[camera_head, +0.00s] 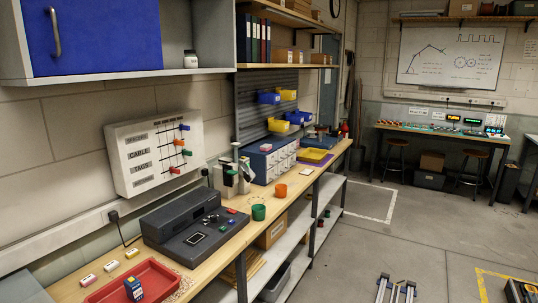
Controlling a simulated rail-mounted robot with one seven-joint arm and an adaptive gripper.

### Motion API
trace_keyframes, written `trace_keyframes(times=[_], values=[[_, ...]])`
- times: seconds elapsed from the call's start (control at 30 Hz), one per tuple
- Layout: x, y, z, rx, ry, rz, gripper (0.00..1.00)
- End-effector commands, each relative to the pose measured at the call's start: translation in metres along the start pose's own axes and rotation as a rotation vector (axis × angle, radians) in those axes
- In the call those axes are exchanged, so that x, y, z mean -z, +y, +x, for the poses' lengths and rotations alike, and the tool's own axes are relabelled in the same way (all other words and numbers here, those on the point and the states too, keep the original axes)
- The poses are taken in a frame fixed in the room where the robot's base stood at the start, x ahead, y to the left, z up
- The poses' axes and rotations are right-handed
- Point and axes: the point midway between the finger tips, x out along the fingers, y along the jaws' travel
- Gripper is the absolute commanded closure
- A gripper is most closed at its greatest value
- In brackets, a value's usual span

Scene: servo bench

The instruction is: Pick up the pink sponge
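A small pink block (265,147), which looks like the pink sponge, lies on top of the blue-topped drawer cabinet (262,161) on the long bench. It is too small to make out in detail. My gripper (395,288) shows at the bottom edge, right of centre, over the floor and well away from the bench. Its two fingers stand apart with nothing seen between them. The rest of my gripper is cut off by the frame.
The wooden bench (222,246) carries a dark console (192,233), a red tray (112,290), a green cup (259,212), an orange cup (281,190) and several small blocks. A blue wall cabinet (105,35) overhangs its near end. The floor (400,240) right of the bench is mostly clear.

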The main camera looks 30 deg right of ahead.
Motion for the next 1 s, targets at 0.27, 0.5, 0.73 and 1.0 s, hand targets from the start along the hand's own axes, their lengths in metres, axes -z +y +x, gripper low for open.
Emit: trace_keyframes(times=[0.27, 0.5, 0.73, 1.0], values=[[0.0, 0.0, 0.0, 0.0, 0.0, 0.0, 0.6], [0.0, 0.0, 0.0, 0.0, 0.0, 0.0, 0.5], [0.0, 0.0, 0.0, 0.0, 0.0, 0.0, 0.0], [0.0, 0.0, 0.0, 0.0, 0.0, 0.0, 0.0]])
